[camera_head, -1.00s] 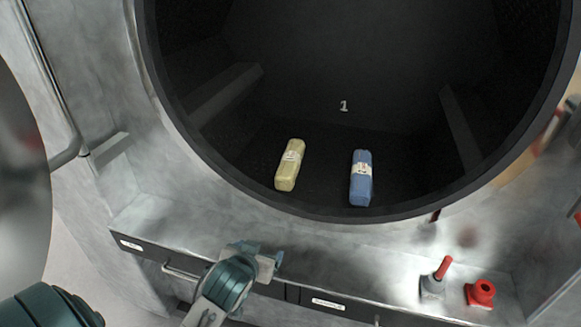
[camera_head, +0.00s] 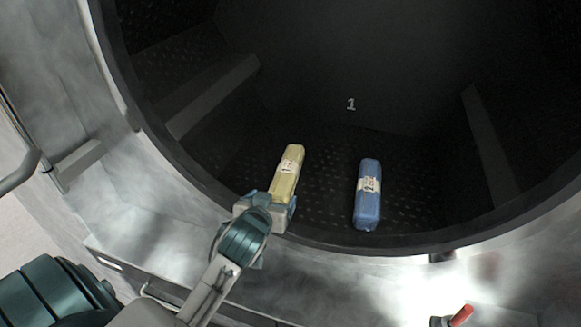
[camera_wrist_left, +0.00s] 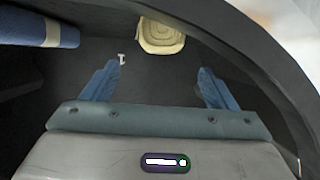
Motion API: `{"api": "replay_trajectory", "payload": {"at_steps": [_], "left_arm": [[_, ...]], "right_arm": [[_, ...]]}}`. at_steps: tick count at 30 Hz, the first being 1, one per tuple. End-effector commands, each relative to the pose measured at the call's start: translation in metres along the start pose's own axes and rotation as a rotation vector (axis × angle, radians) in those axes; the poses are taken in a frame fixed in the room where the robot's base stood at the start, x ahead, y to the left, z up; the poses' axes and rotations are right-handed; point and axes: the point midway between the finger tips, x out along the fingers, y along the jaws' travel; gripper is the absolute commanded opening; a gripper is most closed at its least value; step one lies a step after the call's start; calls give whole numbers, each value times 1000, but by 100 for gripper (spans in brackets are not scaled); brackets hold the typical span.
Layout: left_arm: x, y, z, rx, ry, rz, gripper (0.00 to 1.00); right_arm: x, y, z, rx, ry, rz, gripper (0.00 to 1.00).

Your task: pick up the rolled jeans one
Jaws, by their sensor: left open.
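Two rolled bundles lie side by side on the dark drum floor. The blue roll (camera_head: 368,195), denim-coloured with a pale label band, is on the right. It also shows at the upper left of the left wrist view (camera_wrist_left: 30,24). The yellow roll (camera_head: 288,170), also with a label band, is on the left; its coiled end (camera_wrist_left: 162,36) faces my gripper in the left wrist view. My left gripper (camera_head: 268,203) is at the near end of the yellow roll and hides part of it. Its fingers (camera_wrist_left: 158,86) are apart and empty, with the yellow roll ahead of them. My right gripper is not in view.
The round drum rim (camera_head: 400,248) curves below and around the rolls. A raised rib (camera_head: 212,95) runs along the left wall and another (camera_head: 488,150) along the right. A red-handled knob (camera_head: 460,316) stands outside at lower right. The drum floor behind the rolls is clear.

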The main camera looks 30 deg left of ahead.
Motion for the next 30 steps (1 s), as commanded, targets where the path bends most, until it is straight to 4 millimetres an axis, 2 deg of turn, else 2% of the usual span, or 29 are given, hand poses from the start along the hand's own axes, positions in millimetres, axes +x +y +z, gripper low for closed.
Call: {"api": "replay_trajectory", "payload": {"at_steps": [9, 17, 24, 30], "left_arm": [[45, 0, -2, 1, 0, -1, 80], [64, 0, -4, 1, -1, -1, 80], [97, -1, -5, 0, 0, 0, 80], [106, -1, -3, 0, 0, 1, 80]], "right_arm": [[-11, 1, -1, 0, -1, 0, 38], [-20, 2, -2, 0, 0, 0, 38], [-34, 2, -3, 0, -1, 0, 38], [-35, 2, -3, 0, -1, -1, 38]]}}
